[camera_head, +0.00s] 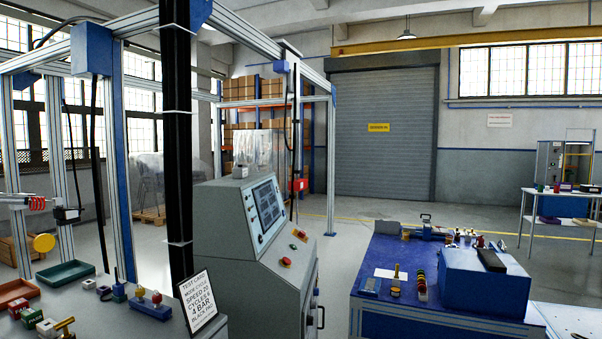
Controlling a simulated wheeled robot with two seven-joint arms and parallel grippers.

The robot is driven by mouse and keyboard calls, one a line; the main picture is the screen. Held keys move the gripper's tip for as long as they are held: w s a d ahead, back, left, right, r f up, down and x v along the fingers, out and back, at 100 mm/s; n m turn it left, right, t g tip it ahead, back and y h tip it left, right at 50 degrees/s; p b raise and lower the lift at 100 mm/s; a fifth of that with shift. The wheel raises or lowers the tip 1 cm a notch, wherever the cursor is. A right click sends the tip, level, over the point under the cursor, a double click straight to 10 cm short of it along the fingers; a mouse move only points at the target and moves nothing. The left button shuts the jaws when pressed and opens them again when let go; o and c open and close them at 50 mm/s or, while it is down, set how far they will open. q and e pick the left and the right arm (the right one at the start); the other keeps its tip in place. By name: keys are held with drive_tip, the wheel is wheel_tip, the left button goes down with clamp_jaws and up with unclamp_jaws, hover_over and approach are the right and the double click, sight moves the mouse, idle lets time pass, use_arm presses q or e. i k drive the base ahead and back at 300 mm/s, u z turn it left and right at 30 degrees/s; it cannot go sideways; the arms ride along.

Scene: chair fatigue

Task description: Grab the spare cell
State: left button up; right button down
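Neither of my grippers is in view. I cannot tell which object is the spare cell. Several small parts stand on the grey bench at the lower left, among them a blue piece (119,292), a grey block (104,292) and a brass-coloured part (65,326). More small parts lie on the blue workbench (365,316) at the right, including a brass-topped part (396,279) and a row of parts by its back edge. Most are too small to identify.
A control console (238,230) stands between the benches. A blue box (490,285) takes up the blue bench's right side. Open floor (380,210) lies behind.

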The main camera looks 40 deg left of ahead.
sight(240, 171)
drive_tip(key=z, duration=0.25)
drive_tip(key=i, duration=0.95)
drive_tip(key=u, duration=0.65)
drive_tip(key=i, duration=0.75)
drive_tip(key=u, duration=0.8)
